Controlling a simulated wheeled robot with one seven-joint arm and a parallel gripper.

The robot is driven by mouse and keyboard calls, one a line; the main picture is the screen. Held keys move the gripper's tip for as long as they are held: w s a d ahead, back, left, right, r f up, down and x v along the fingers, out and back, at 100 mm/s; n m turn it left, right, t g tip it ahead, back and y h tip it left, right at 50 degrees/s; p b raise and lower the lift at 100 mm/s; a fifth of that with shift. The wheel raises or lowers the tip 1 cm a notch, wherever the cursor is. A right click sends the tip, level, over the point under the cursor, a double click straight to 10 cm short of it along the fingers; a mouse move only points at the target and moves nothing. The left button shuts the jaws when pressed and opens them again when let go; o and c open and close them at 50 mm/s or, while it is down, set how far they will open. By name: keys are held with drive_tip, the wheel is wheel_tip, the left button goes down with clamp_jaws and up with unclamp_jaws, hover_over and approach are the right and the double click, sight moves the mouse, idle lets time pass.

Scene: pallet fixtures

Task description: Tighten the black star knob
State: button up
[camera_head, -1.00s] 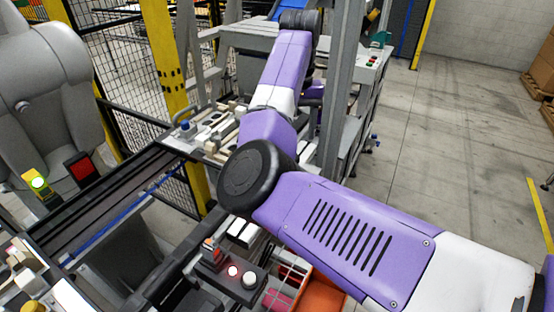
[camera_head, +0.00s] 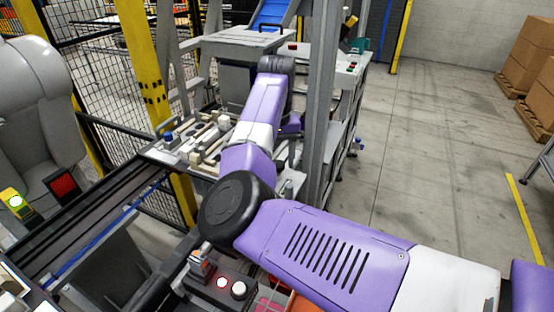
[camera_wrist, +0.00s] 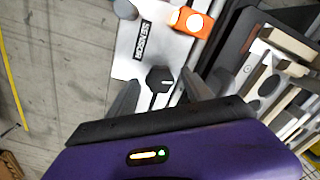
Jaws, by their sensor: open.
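The black star knob (camera_wrist: 159,79) shows in the wrist view on a pale plate (camera_wrist: 150,45) marked SENSOR. A thin dark stem or slot runs below the knob. My gripper (camera_wrist: 160,86) is open, its two dark fingers on either side of the knob in the picture. I cannot tell how far above the knob the fingers are, and no contact shows. In the head view my purple arm reaches toward the fixture table (camera_head: 150,151), and my gripper and the knob are hidden there.
An orange block with a white round face (camera_wrist: 194,22) sits close beyond the knob in the wrist view. Pale bars on a dark fixture (camera_wrist: 280,85) lie to the right. In the head view a grey post (camera_head: 322,100) stands just right of my arm. Open floor lies further right.

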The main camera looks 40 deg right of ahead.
clamp_jaws()
drive_tip(key=shift+r+m+p, duration=0.1)
drive_tip(key=shift+m+p, duration=0.2)
drive_tip(key=shift+p, duration=0.1)
drive_tip(key=shift+d+r+m+p, duration=0.1)
drive_tip(key=shift+m+p, duration=0.4)
drive_tip(key=shift+p, duration=0.05)
drive_tip(key=shift+m+p, duration=1.1)
drive_tip(key=shift+m, duration=0.1)
drive_tip(key=m+p, duration=0.3)
drive_tip(key=m, duration=0.2)
drive_tip(key=shift+m, duration=0.3)
drive_tip(key=m+p, duration=0.1)
drive_tip(key=m, duration=0.4)
drive_tip(key=m+p, duration=0.1)
drive_tip(key=m, duration=0.5)
